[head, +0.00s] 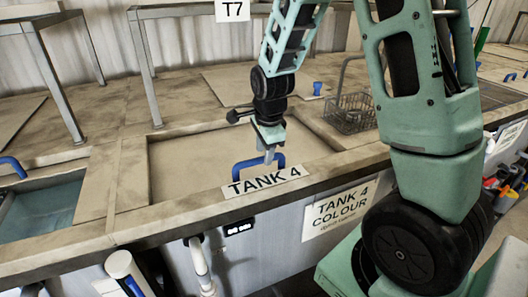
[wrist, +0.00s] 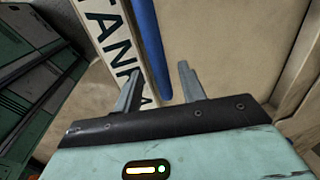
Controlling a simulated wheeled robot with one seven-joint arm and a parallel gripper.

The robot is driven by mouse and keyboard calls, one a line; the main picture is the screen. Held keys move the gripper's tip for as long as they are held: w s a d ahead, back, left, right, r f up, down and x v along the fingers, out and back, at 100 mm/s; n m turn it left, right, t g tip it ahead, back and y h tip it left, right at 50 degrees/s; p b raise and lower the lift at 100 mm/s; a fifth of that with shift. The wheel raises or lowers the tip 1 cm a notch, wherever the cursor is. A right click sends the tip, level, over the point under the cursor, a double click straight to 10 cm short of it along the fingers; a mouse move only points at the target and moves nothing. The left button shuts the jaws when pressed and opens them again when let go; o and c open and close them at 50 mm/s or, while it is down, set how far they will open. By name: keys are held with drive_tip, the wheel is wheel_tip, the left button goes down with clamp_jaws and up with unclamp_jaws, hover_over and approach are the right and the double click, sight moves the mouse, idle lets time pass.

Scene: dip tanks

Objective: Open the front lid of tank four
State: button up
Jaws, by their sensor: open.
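The front lid of tank four (head: 195,165) is a flat beige panel lying closed in the worktop frame. A blue bar handle (head: 241,165) stands at its front edge, just behind the white TANK 4 strip (head: 263,181). My gripper (head: 268,158) points down at the handle and hides part of it. In the wrist view my open gripper (wrist: 158,82) has one grey finger on each side of the blue handle (wrist: 147,45) in the picture, with the strip (wrist: 112,35) to the left. Whether a finger touches the handle, I cannot tell.
An open tank with liquid (head: 40,208) is at the left, beside another blue handle (head: 12,166). Metal frames (head: 150,70) stand at the back left. Pipes (head: 200,265) are at the front.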

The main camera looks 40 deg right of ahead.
drive_tip(key=shift+w+f, duration=0.1)
drive_tip(key=shift+f, duration=0.65)
